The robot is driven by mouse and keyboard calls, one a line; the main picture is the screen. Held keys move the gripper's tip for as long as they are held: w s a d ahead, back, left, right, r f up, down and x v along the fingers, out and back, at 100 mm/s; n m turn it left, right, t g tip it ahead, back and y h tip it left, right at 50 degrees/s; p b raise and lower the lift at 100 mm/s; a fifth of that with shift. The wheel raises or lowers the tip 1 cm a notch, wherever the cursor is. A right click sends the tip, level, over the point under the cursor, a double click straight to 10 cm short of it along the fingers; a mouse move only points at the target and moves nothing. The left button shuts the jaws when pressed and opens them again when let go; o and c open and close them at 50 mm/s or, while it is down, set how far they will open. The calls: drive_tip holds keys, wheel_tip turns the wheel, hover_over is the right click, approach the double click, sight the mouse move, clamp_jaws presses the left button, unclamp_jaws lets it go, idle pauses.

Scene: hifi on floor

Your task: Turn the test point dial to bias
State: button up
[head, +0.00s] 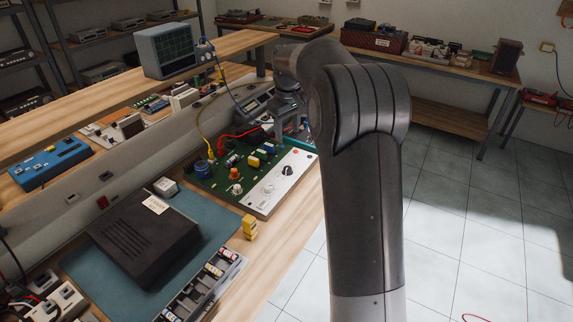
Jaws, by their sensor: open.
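A green circuit board unit (226,180) with a silver front panel (262,203) lies on the wooden workbench. The panel carries a black knob (288,171), a white knob (268,188) and a red button (295,152). The lettering is too small to read, so I cannot tell which knob is the test point dial or where it points. My gripper (293,132) is open above the far end of the board, beyond the black knob and apart from it. My arm covers part of the view to the right of the panel.
A black box (146,238) lies on a blue mat (82,268) nearer on the bench. Small yellow blocks (250,227) stand beside the mat. Yellow and red leads (205,140) rise behind the board. An oscilloscope (165,50) stands on the upper shelf. The tiled floor at right is mostly clear.

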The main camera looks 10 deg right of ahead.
drive_tip(key=n+g, duration=0.1)
hover_over(287, 168)
wheel_tip(287, 168, down, 9)
wheel_tip(287, 168, down, 11)
drive_tip(key=shift+w+r, duration=0.1)
drive_tip(key=c, duration=1)
drive_tip(key=shift+o, duration=0.2)
